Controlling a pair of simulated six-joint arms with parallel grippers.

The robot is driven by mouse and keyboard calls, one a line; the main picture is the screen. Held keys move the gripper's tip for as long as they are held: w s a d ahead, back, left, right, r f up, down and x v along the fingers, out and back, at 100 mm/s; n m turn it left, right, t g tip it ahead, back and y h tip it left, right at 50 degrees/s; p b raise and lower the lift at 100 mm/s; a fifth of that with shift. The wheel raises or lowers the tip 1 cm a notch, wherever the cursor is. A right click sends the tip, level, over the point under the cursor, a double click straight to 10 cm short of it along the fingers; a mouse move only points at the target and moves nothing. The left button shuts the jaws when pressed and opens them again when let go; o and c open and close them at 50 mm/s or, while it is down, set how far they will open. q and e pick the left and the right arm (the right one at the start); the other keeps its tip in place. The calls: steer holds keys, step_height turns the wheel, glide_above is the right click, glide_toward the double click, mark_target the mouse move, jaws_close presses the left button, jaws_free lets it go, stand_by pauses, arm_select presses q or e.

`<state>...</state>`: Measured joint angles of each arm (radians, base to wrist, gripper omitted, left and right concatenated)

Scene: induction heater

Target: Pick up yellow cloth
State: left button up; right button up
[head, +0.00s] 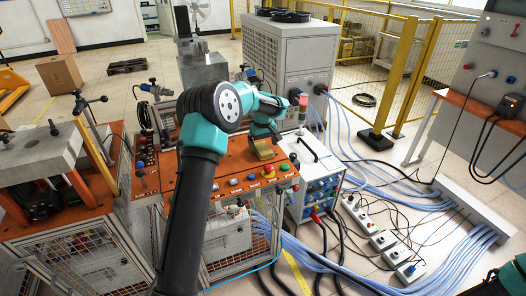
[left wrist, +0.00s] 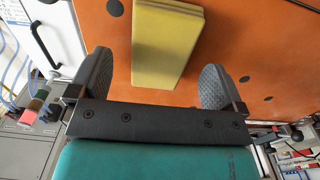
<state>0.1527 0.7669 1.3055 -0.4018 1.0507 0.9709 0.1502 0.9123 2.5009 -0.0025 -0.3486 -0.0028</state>
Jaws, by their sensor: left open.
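The yellow cloth (head: 263,149) looks like a folded, flat rectangular pad on the orange panel top (head: 215,172). In the left wrist view the cloth (left wrist: 165,42) lies on the orange surface, between and beyond the two fingertips. Its upper end is cut off by the frame. My left gripper (head: 265,134) is over the cloth in the head view, and my own arm hides part of the panel. In the left wrist view my left gripper (left wrist: 156,78) is open and empty, with one dark finger on each side of the cloth's near end. Contact cannot be told.
Colored buttons (head: 267,171) line the panel's front edge. A white power unit (head: 318,180) with a black handle stands to the right, and a large grey cabinet (head: 283,55) stands behind. A metal-block station (head: 40,155) is at the left. Blue hoses (head: 365,130) and power strips cover the right floor.

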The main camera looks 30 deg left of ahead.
arm_select(q)
step_height(320, 180, down, 2)
steer(key=shift+f, duration=0.15)
stand_by(0.4)
steer(key=c, duration=1)
